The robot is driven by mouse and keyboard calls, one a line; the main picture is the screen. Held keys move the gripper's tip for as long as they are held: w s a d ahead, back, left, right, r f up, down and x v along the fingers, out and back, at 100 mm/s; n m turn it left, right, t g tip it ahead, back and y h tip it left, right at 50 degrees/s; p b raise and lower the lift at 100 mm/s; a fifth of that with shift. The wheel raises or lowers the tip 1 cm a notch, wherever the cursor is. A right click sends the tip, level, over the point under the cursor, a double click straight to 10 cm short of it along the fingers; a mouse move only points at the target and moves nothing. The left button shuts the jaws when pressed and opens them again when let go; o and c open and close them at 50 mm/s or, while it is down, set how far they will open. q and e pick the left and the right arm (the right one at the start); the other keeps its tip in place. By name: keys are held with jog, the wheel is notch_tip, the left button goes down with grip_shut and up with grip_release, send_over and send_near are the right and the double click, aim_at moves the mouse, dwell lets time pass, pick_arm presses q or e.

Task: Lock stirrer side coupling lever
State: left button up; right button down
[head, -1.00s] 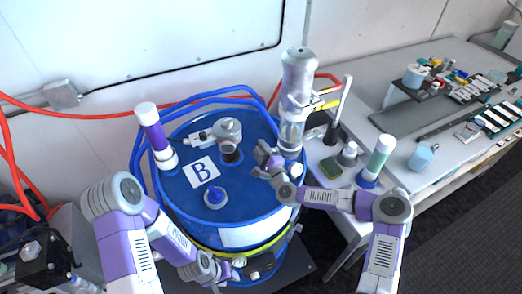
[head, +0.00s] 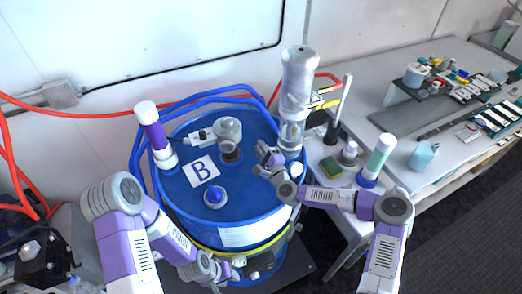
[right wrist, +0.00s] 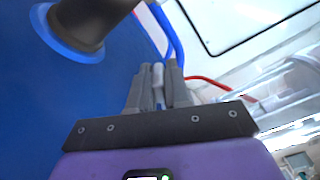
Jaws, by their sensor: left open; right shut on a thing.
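The stirrer (head: 298,82), a grey and clear upright cylinder, stands at the right rear edge of the blue drum lid (head: 252,190). It probably also shows as the clear blurred body at the right of the right wrist view (right wrist: 280,85). My right gripper (head: 263,153) is just left of the stirrer's foot. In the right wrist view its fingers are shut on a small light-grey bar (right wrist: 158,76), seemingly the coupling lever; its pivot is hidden. My left gripper (head: 212,268) is low at the drum's front, away from the stirrer; its fingertips are hard to make out.
A grey fitting (head: 229,135) and a B label (head: 200,170) are on the lid. A purple-and-white cylinder (head: 153,130) stands at its left edge. Blue pipes (head: 215,105) curve behind. A side table at right holds a green-and-white bottle (head: 379,155) and a sponge (head: 331,169).

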aim_at(272, 148)
jog(key=shift+w+d+r+m+b, duration=0.1)
jog(key=shift+d+r+m+b, duration=0.25)
jog(key=shift+m+b, duration=0.6)
jog(key=m, duration=0.1)
jog(key=d+r+m+b, duration=0.1)
jog(key=shift+w+r+m+b, duration=0.2)
jog(key=shift+m+b, duration=0.1)
jog(key=shift+m, duration=0.05)
jog(key=m, duration=0.1)
jog(key=d+r+m+b, duration=0.1)
jog(key=shift+w+d+r+m+b, duration=0.1)
jog(key=shift+w+m+b, duration=0.2)
jog(key=shift+m, duration=0.1)
jog(key=shift+w+d+r+m+b, duration=0.15)
jog(key=shift+d+m+b, duration=0.1)
jog(key=shift+m, duration=0.25)
jog(key=shift+d+r+m+b, duration=0.1)
jog(key=shift+d+m, duration=0.15)
jog(key=shift+m, duration=0.25)
jog(key=shift+r, duration=0.1)
jog(key=c, duration=1.2)
grip_release()
jog(key=shift+o, duration=0.2)
